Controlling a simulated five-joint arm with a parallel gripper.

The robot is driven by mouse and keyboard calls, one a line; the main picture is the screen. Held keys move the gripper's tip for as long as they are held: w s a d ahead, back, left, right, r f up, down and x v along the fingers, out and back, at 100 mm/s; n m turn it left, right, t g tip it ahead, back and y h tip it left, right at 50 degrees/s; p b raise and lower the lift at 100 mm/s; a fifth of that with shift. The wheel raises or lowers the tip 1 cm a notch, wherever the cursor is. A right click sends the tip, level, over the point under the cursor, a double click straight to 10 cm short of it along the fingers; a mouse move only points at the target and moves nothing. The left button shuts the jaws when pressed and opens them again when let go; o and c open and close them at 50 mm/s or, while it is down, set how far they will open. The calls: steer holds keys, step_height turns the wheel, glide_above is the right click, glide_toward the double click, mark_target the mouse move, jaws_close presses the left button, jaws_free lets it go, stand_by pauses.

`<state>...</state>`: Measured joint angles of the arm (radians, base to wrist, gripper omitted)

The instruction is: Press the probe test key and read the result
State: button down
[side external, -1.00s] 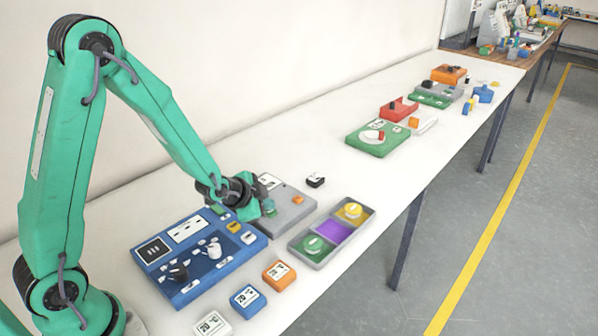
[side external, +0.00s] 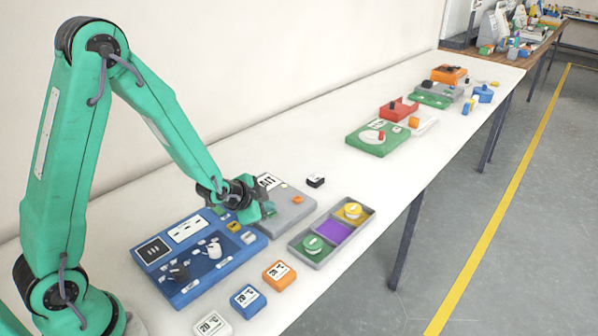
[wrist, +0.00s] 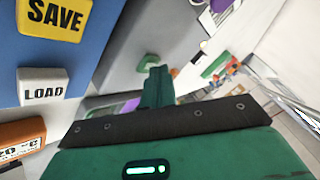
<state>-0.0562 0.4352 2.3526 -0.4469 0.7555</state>
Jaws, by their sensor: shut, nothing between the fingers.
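My gripper (side external: 264,213) is shut and empty, low over the near left part of a grey unit (side external: 295,212). I cannot tell whether its tip touches the unit. The unit has a white readout or label (side external: 268,181), a small orange key (side external: 298,199) and a small yellowish spot; the lettering is too small to read surely. My shut fingers also show in the wrist view (wrist: 157,86). They hide part of the surface beyond. No probe test key can be made out by name.
A blue panel (side external: 151,270) lies left of the gripper, with a yellow SAVE key (wrist: 54,18) and white LOAD key (wrist: 42,88). A three-part tray (side external: 318,262) sits to the right. Orange, blue and white tiles line the front.

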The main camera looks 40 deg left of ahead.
steer(key=shift+r, duration=0.85)
steer(key=shift+r, duration=0.1)
steer(key=shift+r, duration=2.45)
steer(key=shift+s+r, duration=0.1)
steer(key=s+d+r+n+g, duration=0.1)
steer(key=s+r+n, duration=0.1)
steer(key=s+r, duration=0.2)
steer(key=s+r+n+g, duration=0.1)
steer(key=s+r+n, duration=0.2)
steer(key=s, duration=0.8)
steer(key=s+d+r+n+g, duration=0.1)
steer(key=s+r+n, duration=0.2)
steer(key=s+r, duration=0.4)
steer(key=shift+s+d+g, duration=0.3)
steer(key=shift+s, duration=0.35)
